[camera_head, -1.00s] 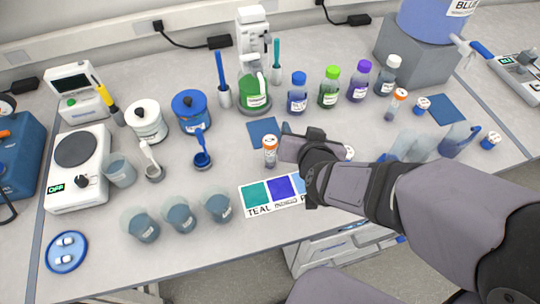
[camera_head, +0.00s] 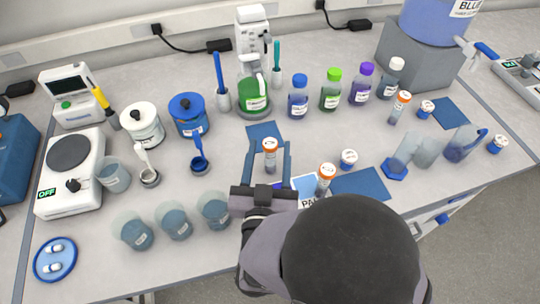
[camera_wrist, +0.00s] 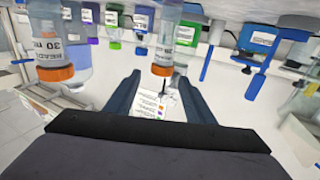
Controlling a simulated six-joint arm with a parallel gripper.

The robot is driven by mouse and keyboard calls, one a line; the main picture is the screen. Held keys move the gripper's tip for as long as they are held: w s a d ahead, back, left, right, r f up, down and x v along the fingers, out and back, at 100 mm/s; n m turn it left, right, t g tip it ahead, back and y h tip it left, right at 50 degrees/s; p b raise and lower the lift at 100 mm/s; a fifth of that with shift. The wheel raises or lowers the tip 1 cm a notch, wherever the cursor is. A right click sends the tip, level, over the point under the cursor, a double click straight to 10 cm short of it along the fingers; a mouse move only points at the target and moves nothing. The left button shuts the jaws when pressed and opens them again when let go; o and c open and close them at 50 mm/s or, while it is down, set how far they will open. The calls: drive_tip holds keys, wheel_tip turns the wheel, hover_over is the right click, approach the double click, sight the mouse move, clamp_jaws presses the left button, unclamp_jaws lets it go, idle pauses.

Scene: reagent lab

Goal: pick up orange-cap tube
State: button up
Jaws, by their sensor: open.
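An orange-cap tube (camera_head: 270,158) stands upright near the middle of the bench, between the fingers of my gripper (camera_head: 270,146). In the wrist view, which is upside down, this tube (camera_wrist: 164,45) shows between and beyond the two fingertips (camera_wrist: 160,78). The fingers are open on either side; I see no contact. A second orange-cap tube (camera_head: 325,180) stands just right of my gripper and appears at the left of the wrist view (camera_wrist: 52,45). A third orange-cap tube (camera_head: 399,108) stands farther back on the right.
A blue pad (camera_head: 264,131) lies behind the tube. Capped bottles (camera_head: 330,92) and a green flask (camera_head: 254,97) stand at the back. Blue-grey beakers (camera_head: 176,224) stand front left. A white-capped vial (camera_head: 348,159) and blue mat (camera_head: 362,185) are to the right.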

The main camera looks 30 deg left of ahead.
sight(271, 138)
drive_tip(key=shift+f, duration=0.6)
drive_tip(key=shift+p+x, duration=0.7)
drive_tip(key=shift+x, duration=0.8)
drive_tip(key=shift+p+x, duration=0.8)
drive_tip(key=shift+x, duration=1.35)
drive_tip(key=shift+a+f, duration=0.1)
drive_tip(key=shift+f, duration=0.05)
drive_tip(key=shift+c, duration=0.3)
drive_tip(key=c, duration=1.1)
drive_tip(key=shift+c, duration=0.2)
wheel_tip(271, 138, up, 10)
drive_tip(key=shift+b, duration=0.4)
